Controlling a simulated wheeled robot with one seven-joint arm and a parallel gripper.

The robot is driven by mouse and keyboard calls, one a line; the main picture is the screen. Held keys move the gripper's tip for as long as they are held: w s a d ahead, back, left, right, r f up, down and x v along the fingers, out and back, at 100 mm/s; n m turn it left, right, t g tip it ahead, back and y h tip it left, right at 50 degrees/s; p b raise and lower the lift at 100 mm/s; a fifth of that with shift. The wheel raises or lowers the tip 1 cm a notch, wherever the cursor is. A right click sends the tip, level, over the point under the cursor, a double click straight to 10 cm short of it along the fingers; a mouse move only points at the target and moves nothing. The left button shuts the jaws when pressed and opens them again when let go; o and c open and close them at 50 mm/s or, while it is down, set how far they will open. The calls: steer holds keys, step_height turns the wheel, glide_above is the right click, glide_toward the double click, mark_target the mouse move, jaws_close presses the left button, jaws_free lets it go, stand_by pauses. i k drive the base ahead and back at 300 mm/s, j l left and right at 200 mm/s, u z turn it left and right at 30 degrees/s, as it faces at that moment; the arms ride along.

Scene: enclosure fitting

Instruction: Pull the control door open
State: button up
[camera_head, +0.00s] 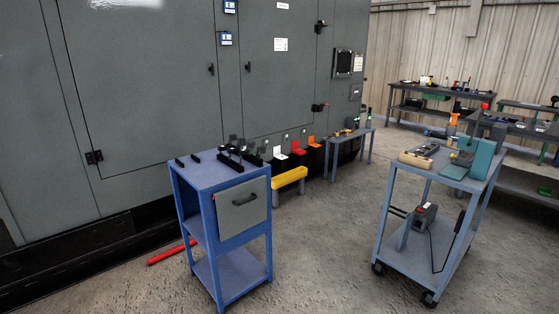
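A large grey enclosure (130,50) fills the left and middle of the head view. Its front has several flat door panels with thin seams, and they look shut. One large panel (140,90) has a black latch (94,157) at its lower left and a black handle (211,69) at its right. The panel to its right (280,80) has a black handle (248,66) near its left edge. No readable label shows which one is the control door. My gripper is not in view.
A blue cart (205,172) with a grey handled front panel (242,205) stands before the enclosure. A yellow step (290,178), a small table (348,136) and a red bar (170,252) are near its base. A tool trolley (410,258) stands right. Floor between cart and trolley is clear.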

mark_target(278, 38)
steer(key=i, duration=5.1)
steer(key=i+u, duration=0.1)
steer(key=i, duration=0.5)
steer(key=i+l+u, duration=0.15)
steer(key=i, duration=0.5)
steer(key=i+l+u, duration=0.1)
steer(key=i, duration=0.5)
